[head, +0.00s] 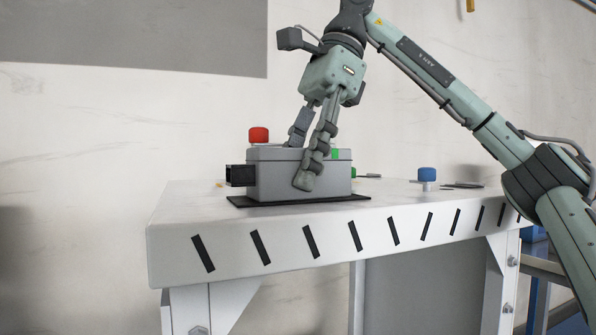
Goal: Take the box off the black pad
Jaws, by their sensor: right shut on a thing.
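The grey box (275,178) sits on the black pad (345,199) on the white table. It has a black block on its left side and a green patch on its upper right. My right gripper (302,165) reaches down from above and is shut on the box, with one finger over its front face and another behind. I see no gap between the box and the pad. The far side of the box is hidden. My left gripper is not in view.
The white table (190,207) has dark slanted stripes along its front edge. A red cap (259,135) shows behind the box. A blue-topped piece (427,175) stands to the right, with small flat dark items near it. The table's left end is clear.

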